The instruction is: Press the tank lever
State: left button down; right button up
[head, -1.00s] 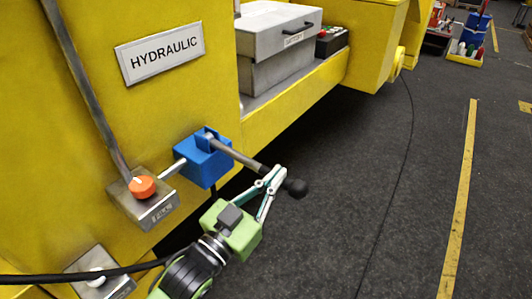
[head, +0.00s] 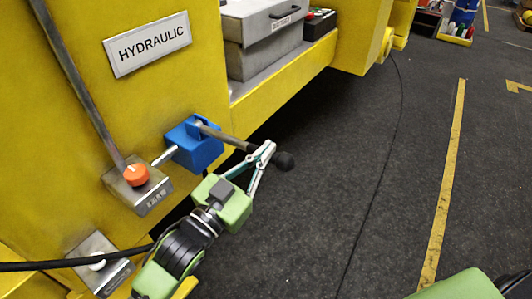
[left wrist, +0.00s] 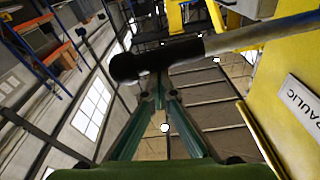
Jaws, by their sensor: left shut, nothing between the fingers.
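The tank lever is a grey rod (head: 228,139) with a black ball-ended grip (head: 284,161). It sticks out to the right from a blue block (head: 195,145) on the yellow machine side. My left gripper (head: 268,145) is shut and empty, with its fingertips at the lever near the black grip. In the left wrist view the black grip (left wrist: 158,60) lies across the fingertips (left wrist: 158,88) of the left gripper; whether they touch I cannot tell. My right gripper is not in view; only a green part of my right arm shows at bottom right.
An orange knob (head: 136,174) sits on a metal box left of the blue block. A HYDRAULIC plate (head: 147,44) is above. A black cable (head: 75,265) crosses at lower left. A grey battery box (head: 262,40) stands on the ledge. The dark floor at right is open.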

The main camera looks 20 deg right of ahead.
pick_arm(q)
jog(key=b+v, duration=0.2)
jog(key=v, duration=0.7)
jog(key=shift+s+b, duration=0.2)
jog(key=shift+b, duration=0.2)
jog(key=shift+a+f, duration=0.1)
jog(key=shift+a, duration=0.05)
